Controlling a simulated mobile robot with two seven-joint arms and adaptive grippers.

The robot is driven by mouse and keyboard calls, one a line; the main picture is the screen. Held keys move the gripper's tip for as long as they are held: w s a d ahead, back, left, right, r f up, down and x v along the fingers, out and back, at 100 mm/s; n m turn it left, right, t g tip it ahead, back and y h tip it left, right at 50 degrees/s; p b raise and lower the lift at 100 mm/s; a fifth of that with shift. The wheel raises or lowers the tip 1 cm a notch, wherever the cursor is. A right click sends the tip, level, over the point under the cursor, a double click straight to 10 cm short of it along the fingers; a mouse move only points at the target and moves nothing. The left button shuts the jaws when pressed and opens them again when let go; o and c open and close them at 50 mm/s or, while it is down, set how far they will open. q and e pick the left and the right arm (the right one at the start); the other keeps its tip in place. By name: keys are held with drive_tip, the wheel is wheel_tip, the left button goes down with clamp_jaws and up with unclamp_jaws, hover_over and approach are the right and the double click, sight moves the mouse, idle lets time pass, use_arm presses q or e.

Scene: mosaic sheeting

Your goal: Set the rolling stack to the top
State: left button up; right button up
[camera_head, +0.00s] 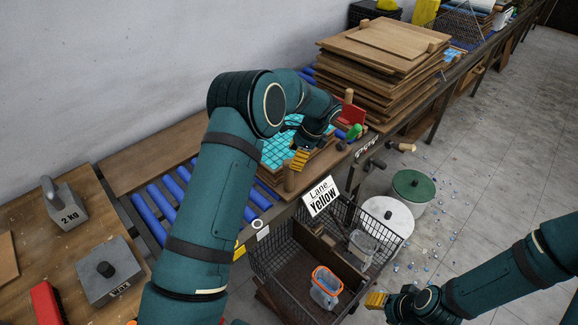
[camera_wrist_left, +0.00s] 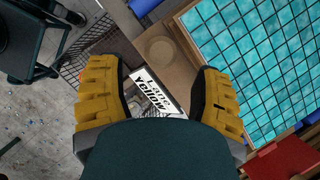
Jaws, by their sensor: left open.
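The rolling stack looks to be the wooden board with a turquoise mosaic sheet (camera_head: 277,152) on the blue rollers, partly hidden behind my left arm. A round wooden peg (camera_head: 289,178) stands at its near corner. My left gripper (camera_head: 301,160) is open and just above the peg. In the left wrist view the round peg top (camera_wrist_left: 160,49) lies between and beyond the yellow fingers, not visibly touched, with the mosaic (camera_wrist_left: 262,60) to the right. My right gripper (camera_head: 377,299) is at the lower right, away from the stack; its opening is unclear.
A tall board pile (camera_head: 370,85) stands farther along the line, with a red block (camera_head: 350,115) before it. A "Lane Yellow" sign (camera_head: 321,196) and wire basket (camera_head: 275,262) are in front. Grey weights (camera_head: 66,212) sit on the left bench. Blue rollers (camera_head: 152,222) are bare at left.

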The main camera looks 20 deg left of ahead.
use_arm(q)
drive_tip(key=shift+v, duration=2.4)
drive_tip(key=s+d+f+n+h, duration=0.25)
drive_tip(key=s+d+f, duration=0.2)
drive_tip(key=f, duration=0.25)
drive_tip(key=s+d+f+n+h, duration=0.2)
drive_tip(key=s+d+f+h, duration=0.15)
drive_tip(key=s+f, duration=0.35)
drive_tip(key=s+d+f+n+t+h, duration=0.1)
drive_tip(key=s+d+f+n, duration=0.1)
drive_tip(key=s+n, duration=0.3)
drive_tip(key=s+d+f+n+t+h, duration=0.1)
drive_tip(key=s+n, duration=0.4)
drive_tip(key=s, duration=0.7)
drive_tip(key=shift+s+d+f+n+t, duration=0.35)
drive_tip(key=shift+d+f+t, duration=0.25)
drive_tip(key=shift+d, duration=0.55)
